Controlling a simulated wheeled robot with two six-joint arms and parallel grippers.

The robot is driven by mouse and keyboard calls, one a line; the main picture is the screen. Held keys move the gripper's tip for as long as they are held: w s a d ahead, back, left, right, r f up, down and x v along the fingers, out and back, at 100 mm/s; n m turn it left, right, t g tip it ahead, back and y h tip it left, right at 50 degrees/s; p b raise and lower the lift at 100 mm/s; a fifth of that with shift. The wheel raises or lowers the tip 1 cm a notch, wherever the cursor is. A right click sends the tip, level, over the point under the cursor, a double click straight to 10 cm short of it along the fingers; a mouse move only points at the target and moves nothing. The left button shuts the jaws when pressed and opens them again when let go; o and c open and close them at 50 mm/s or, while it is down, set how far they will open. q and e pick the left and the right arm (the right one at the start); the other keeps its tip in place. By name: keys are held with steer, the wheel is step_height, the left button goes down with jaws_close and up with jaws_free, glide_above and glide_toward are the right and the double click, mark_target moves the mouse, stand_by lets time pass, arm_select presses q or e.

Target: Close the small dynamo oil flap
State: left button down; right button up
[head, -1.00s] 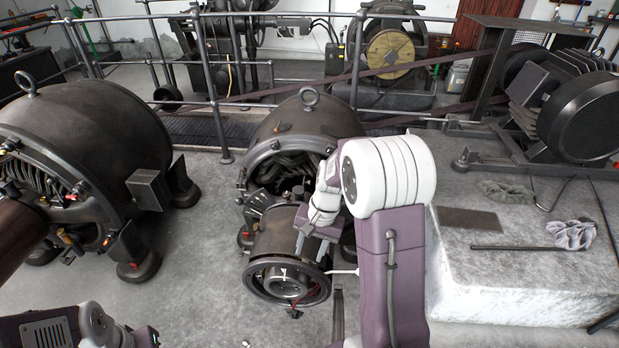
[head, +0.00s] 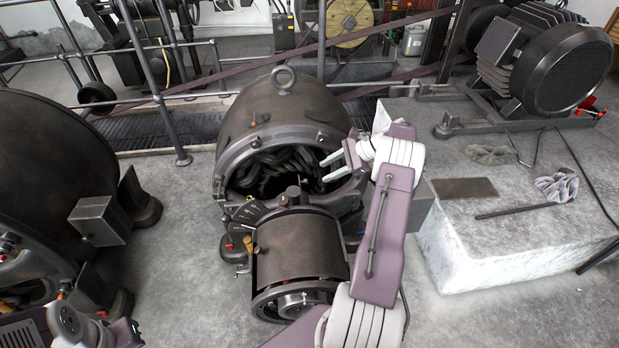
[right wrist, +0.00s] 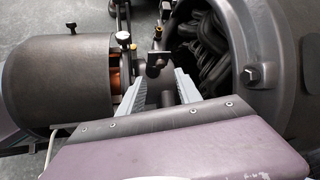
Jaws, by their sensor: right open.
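The small dynamo (head: 300,245) stands in the middle of the head view, with a dark round housing behind and a smaller drum in front. My right gripper (head: 326,169) is open, its pale fingers by the right side of the housing's dark opening. In the right wrist view, the open fingers (right wrist: 161,90) lie between the drum (right wrist: 60,80) and the housing (right wrist: 255,70). A small dark square plate (right wrist: 158,62) shows beyond and between the fingertips, apparently ungripped. I cannot tell for certain whether it is the oil flap. My left gripper is low at the left, its fingers not visible.
A larger dynamo (head: 50,180) stands at the left. A pale stone block (head: 490,255) with rags and a rod lies to the right. Pipe railings (head: 170,95) and belts run behind. Bare floor (head: 185,250) lies left of the small dynamo.

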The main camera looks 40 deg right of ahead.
steer(key=b+x, duration=0.2)
steer(key=x, duration=0.5)
steer(key=shift+w+a+f, duration=0.15)
steer(key=shift+f, duration=0.05)
jaws_close()
